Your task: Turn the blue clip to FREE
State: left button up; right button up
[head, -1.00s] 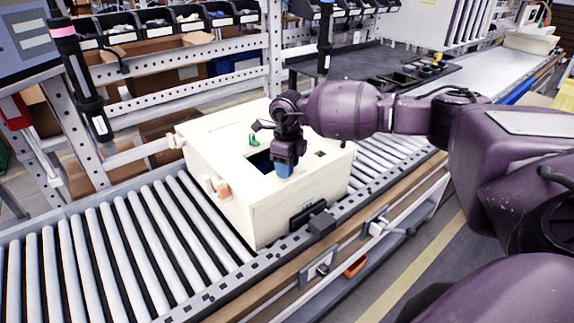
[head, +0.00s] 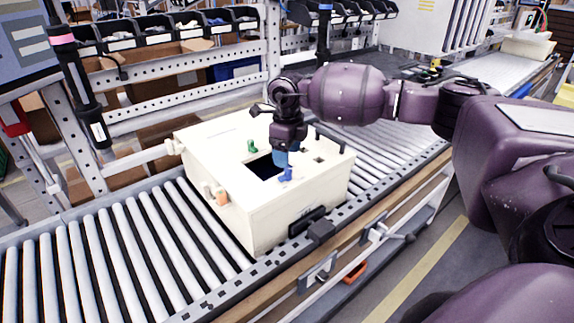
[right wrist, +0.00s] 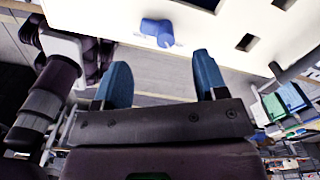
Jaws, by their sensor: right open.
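The blue clip (head: 286,175) sits on the top of the cream box (head: 240,210), close to the front edge of the dark square opening. It also shows in the right wrist view (right wrist: 158,32), ahead of and roughly between my fingertips, not touching them. My right gripper (head: 282,158) is above and just behind the clip in the head view, pointing down. In the right wrist view its two blue fingers (right wrist: 160,72) are spread apart with nothing between them. I cannot read any FREE marking by the clip. My left gripper is not in view.
A green clip (head: 252,146) stands on the box top beyond the opening (head: 264,167). An orange-tipped knob (head: 221,198) sticks out of the box's left side. The box stands on a roller conveyor (head: 110,245), with bare rollers to its left. A metal rack with bins is behind.

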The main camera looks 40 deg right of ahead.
aim_at(287, 170)
jog(key=shift+d+r, duration=0.1)
jog(key=shift+r, duration=2.4)
jog(key=shift+f, duration=0.1)
